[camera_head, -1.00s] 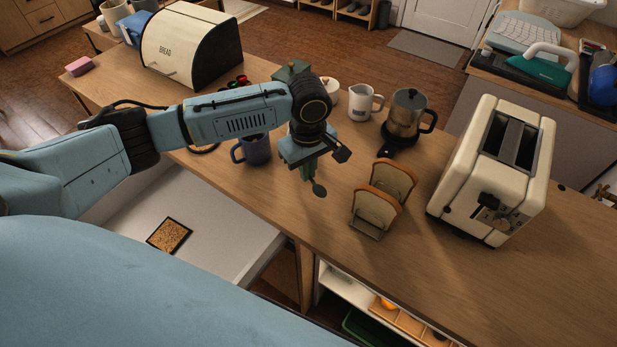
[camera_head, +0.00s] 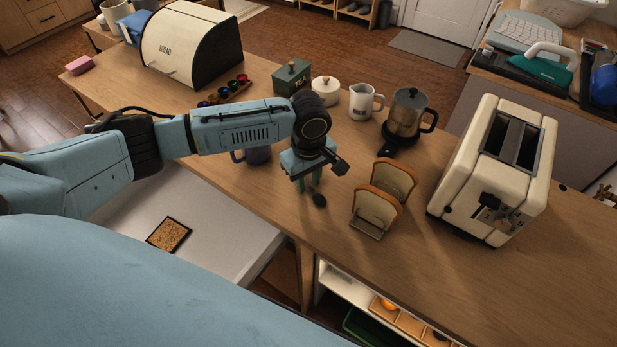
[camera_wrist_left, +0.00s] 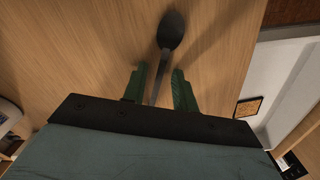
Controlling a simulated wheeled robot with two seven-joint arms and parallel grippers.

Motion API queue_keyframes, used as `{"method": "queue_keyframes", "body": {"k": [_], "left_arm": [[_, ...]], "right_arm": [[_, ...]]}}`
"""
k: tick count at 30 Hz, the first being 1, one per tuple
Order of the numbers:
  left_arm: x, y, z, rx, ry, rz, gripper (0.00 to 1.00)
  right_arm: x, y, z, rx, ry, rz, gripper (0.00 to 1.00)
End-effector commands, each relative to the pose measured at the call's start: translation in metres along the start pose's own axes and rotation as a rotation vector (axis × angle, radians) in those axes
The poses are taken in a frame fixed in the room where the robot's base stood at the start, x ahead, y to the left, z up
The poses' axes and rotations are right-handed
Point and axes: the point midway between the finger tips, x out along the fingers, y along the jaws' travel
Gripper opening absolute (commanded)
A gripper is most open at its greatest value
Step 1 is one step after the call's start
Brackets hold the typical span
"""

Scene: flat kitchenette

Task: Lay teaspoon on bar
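The dark teaspoon (camera_wrist_left: 171,32) shows in the left wrist view, with its bowl beyond my fingertips and its thin handle running back between them. In the head view its bowl (camera_head: 320,201) shows just below my left gripper (camera_head: 309,184), over the wooden bar (camera_head: 480,285) and apparently resting on it. The green fingers of my left gripper also show in the left wrist view (camera_wrist_left: 160,80); they stand apart with gaps on both sides of the handle. The handle's rear end is hidden by the gripper. My right gripper is not in view.
A toast rack with bread (camera_head: 378,208) stands close right of the gripper, with a cream toaster (camera_head: 490,185) beyond. A blue mug (camera_head: 255,156) is partly hidden behind my arm. Bare bar lies at front right.

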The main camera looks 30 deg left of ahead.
Motion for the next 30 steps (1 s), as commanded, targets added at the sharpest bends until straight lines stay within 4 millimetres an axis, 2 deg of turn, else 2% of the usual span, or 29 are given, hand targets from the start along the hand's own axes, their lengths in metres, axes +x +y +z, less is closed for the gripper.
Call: {"method": "queue_keyframes", "body": {"k": [5, 8, 21, 25, 30], "left_arm": [[-0.002, 0.000, -0.001, 0.000, 0.001, 0.001, 0.28], [-0.012, 0.000, 0.000, 0.000, 0.000, 0.001, 0.28], [-0.101, 0.001, 0.000, 0.000, 0.001, 0.003, 0.28], [-0.116, 0.001, 0.000, 0.000, -0.001, 0.001, 0.28], [-0.123, 0.000, 0.000, 0.000, 0.000, 0.000, 0.28]], "right_arm": [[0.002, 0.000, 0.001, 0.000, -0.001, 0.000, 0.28], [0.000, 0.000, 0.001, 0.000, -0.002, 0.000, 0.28], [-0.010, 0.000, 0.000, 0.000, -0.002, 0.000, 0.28], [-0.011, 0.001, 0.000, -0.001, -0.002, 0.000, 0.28], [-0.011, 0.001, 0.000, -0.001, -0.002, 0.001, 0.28]]}}
